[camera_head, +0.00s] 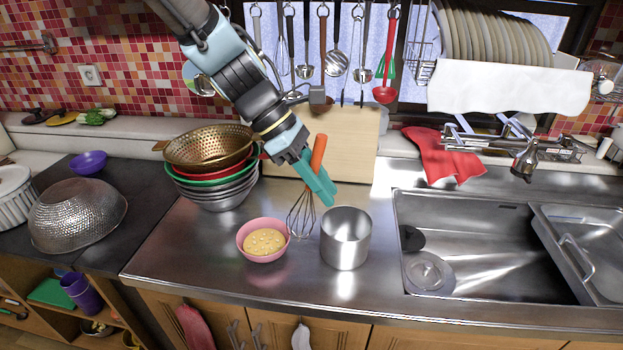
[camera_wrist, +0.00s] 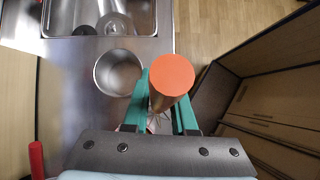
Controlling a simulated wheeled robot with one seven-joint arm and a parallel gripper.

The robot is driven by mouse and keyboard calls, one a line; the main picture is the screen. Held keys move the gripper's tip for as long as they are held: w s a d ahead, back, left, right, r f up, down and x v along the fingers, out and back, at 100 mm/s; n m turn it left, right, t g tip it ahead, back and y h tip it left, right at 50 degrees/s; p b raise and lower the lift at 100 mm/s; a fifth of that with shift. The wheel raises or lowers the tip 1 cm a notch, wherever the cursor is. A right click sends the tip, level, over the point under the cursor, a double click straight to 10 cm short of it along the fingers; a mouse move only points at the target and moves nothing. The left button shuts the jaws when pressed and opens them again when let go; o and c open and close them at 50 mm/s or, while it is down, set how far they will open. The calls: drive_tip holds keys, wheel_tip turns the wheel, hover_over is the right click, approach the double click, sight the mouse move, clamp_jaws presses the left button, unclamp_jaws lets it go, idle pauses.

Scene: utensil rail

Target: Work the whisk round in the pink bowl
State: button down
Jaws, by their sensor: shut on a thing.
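The whisk has an orange handle (camera_head: 318,154) and a wire head (camera_head: 301,214). My gripper (camera_head: 328,190), with teal fingers, is shut on the handle. The whisk is near upright, its wires hanging between the pink bowl and the steel pot; I cannot tell whether they touch the counter. The pink bowl (camera_head: 247,254) stands on the steel counter, left of the wires, and holds a yellow mix with pale bits. In the wrist view the orange handle end (camera_wrist: 171,76) sits between the teal fingers (camera_wrist: 160,103) and hides most of what lies below.
A steel pot (camera_head: 345,239) stands close right of the whisk; it also shows in the wrist view (camera_wrist: 118,73). Stacked bowls and a colander (camera_head: 211,150) stand behind left. A sink (camera_head: 480,240) lies to the right. Utensils hang from the rail (camera_head: 330,4) at the back.

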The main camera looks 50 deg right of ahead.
drive_tip(key=s, duration=0.5)
drive_tip(key=shift+s, duration=0.2)
idle(0.3)
